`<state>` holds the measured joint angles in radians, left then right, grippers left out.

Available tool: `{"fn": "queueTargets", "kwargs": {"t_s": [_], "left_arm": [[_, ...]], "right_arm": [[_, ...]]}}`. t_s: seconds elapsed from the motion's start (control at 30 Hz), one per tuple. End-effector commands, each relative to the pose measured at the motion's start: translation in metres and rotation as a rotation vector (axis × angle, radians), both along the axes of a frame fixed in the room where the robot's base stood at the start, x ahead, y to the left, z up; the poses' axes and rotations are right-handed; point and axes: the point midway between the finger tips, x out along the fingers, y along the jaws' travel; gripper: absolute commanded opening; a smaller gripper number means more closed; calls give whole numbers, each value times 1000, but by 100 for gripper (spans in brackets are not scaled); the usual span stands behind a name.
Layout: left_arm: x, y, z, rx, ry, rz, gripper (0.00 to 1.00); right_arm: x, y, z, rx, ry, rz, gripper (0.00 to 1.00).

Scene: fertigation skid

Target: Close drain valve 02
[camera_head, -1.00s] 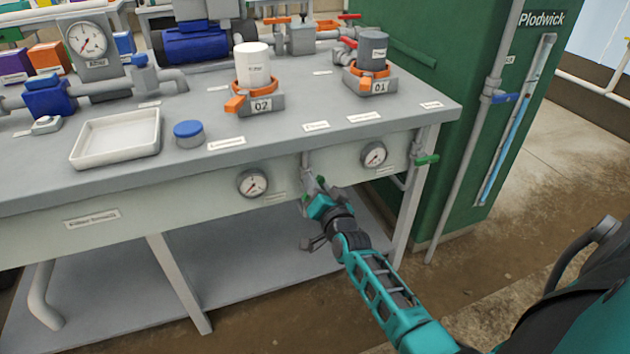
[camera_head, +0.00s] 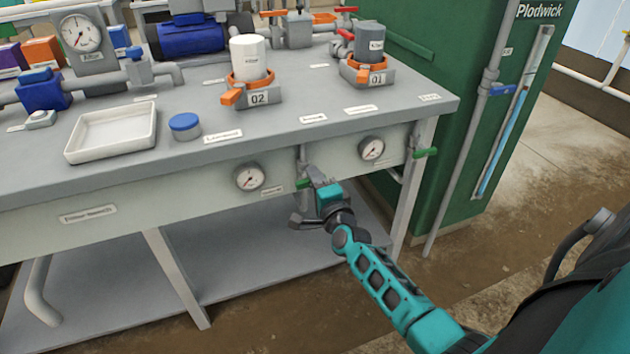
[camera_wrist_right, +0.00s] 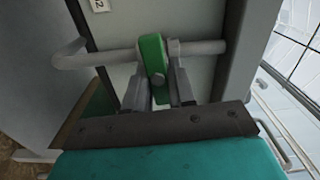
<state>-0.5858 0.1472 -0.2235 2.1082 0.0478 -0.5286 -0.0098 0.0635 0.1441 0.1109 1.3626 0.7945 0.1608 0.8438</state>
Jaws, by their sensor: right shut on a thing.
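My right gripper (camera_head: 314,180) is at a green valve handle (camera_head: 303,184) on a thin grey pipe (camera_head: 303,157) below the bench front, between two gauges. In the right wrist view the green handle (camera_wrist_right: 153,58) sits between the two fingers (camera_wrist_right: 163,85), which are shut on it. There the handle lies crosswise to the grey pipe (camera_wrist_right: 205,48). A label ending in 2 (camera_wrist_right: 99,4) shows at the top, cut off by the frame edge. My left gripper is not in view.
A second green-handled valve (camera_head: 425,152) is by the right table leg. Gauges (camera_head: 249,177) and (camera_head: 371,148) flank the pipe on the bench front. A lower shelf (camera_head: 260,262) lies below. A green cabinet (camera_head: 455,90) stands to the right.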

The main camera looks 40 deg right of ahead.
Motion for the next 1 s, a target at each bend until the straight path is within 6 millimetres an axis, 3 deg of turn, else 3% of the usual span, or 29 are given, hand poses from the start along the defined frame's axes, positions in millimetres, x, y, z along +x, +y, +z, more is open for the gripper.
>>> {"fn": "queueTargets", "kwargs": {"t_s": [0.77,0.8,1.0], "left_arm": [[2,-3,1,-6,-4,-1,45],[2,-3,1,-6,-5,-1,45],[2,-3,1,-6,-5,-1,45]], "right_arm": [[0,0,-2,108,-24,1,0],[0,1,-2,108,-24,1,26],[0,0,-2,105,-24,1,45]]}}
